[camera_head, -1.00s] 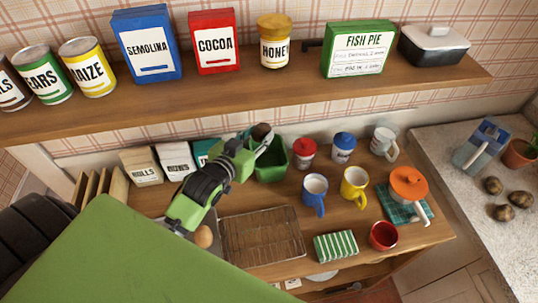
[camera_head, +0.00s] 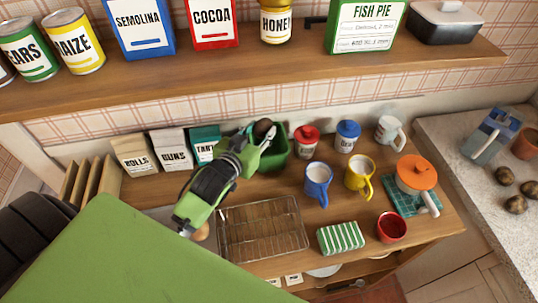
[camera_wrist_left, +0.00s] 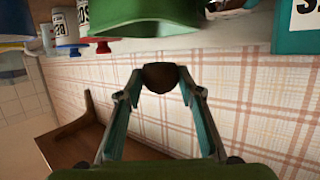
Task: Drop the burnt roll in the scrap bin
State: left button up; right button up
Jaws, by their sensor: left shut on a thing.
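The burnt roll (camera_head: 264,127) is a small dark brown lump held at the tips of my left gripper (camera_head: 264,135). It also shows in the left wrist view (camera_wrist_left: 160,76), pinched between both fingertips. The scrap bin appears to be the green open container (camera_head: 275,157) at the back of the counter, partly hidden by my gripper. In the head view the roll overlaps the bin's back left rim, above counter level. In the wrist view the bin (camera_wrist_left: 125,22) is upside down, just behind the roll. I cannot tell whether the roll is directly over the opening. My right gripper is not in view.
Paper packets (camera_head: 170,150) stand left of the bin. Red (camera_head: 305,142) and blue (camera_head: 346,136) lidded jars stand to its right, with mugs (camera_head: 318,182) in front. A wire rack (camera_head: 262,228) lies in front. A loaded wall shelf (camera_head: 250,90) spans the back.

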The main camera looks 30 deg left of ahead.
pick_arm(q)
jog(key=o, duration=1.2)
jog(key=v, duration=1.2)
jog(key=shift+f, duration=0.1)
